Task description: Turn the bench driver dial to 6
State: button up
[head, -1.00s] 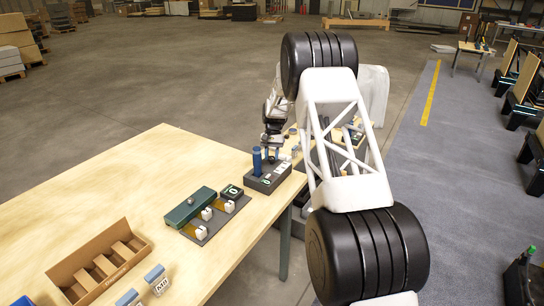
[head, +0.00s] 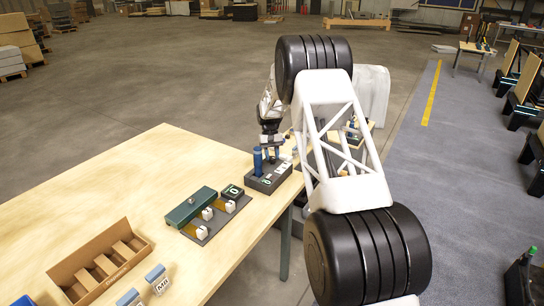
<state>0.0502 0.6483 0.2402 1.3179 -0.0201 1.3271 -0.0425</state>
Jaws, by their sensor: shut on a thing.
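A dark box (head: 264,185), which looks like the bench driver, sits at the right edge of the wooden table (head: 180,145). It has a blue upright cylinder (head: 257,161) on its left and a small lit display with pale markings on its front face, too small to read. My gripper (head: 272,154) points down at the top of this box, just right of the blue cylinder, and is shut on what looks like the dial. The dial itself and its pointer are hidden by the fingers.
A green box (head: 190,206) and a dark plate with white blocks (head: 207,213) stand nearer, by a small display unit (head: 231,191). A cardboard tray (head: 100,262) and blue-topped blocks (head: 155,273) are at the front. The table's left middle is clear.

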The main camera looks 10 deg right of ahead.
jog(key=o, duration=0.9)
jog(key=shift+r, duration=0.15)
jog(key=v, duration=0.7)
jog(key=shift+w+r, duration=0.15)
jog(key=shift+r, duration=0.05)
jog(key=shift+r, duration=0.1)
